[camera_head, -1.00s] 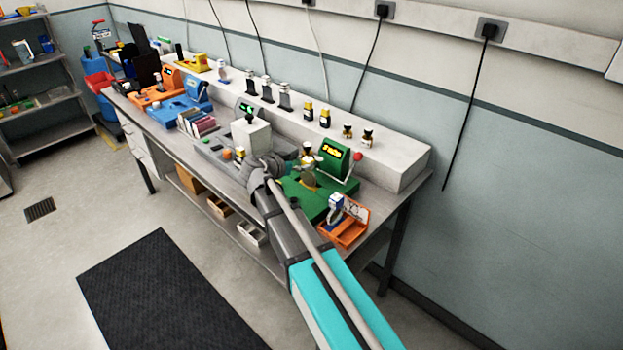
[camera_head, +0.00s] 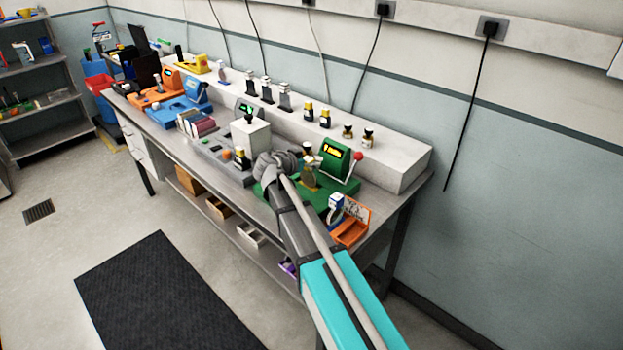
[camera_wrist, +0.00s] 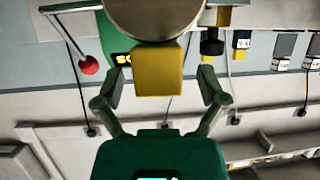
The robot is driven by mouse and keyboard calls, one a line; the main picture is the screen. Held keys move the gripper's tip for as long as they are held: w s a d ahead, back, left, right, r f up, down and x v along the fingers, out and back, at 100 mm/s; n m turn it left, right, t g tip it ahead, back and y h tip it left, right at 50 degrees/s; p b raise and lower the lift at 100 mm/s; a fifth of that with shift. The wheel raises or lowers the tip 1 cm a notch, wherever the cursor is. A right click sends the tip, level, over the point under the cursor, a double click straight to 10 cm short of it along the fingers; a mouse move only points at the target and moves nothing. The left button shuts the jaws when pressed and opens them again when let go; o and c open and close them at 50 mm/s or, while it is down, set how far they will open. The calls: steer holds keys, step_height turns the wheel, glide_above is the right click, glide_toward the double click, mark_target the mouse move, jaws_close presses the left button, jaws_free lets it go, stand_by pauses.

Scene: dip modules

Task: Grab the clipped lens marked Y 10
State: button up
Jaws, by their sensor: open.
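In the wrist view, which looks upside down, a round grey-brown disc with a yellow block clip (camera_wrist: 158,72) on its edge appears to be the clipped lens; no Y 10 mark is readable. The disc (camera_head: 310,178) shows in the head view by the green machine (camera_head: 330,190). My gripper (camera_wrist: 158,82) is open, its two fingers apart on either side of the yellow clip in the picture. I cannot tell whether they touch it. In the head view my gripper (camera_head: 277,165) is just left of the disc, and its fingertips are hidden.
The green machine has a lever with a red knob (camera_head: 358,155). A black-topped piece (camera_head: 308,148) stands behind the disc. An orange box (camera_head: 352,220) is to the right, a white block (camera_head: 250,137) to the left. Several labelled small pieces line the back ledge (camera_head: 400,160).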

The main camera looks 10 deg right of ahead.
stand_by(0.3)
jaws_close()
stand_by(0.3)
steer(key=shift+r, duration=0.2)
step_height(320, 180, up, 2)
steer(key=p, duration=0.2)
steer(key=shift+r+p, duration=0.1)
steer(key=shift+p, duration=0.25)
steer(key=s+a+r+p, duration=0.3)
steer(key=s+r+p, duration=0.7)
steer(key=s, duration=0.3)
steer(key=shift+s+a+r, duration=0.2)
steer(key=shift+s, duration=0.15)
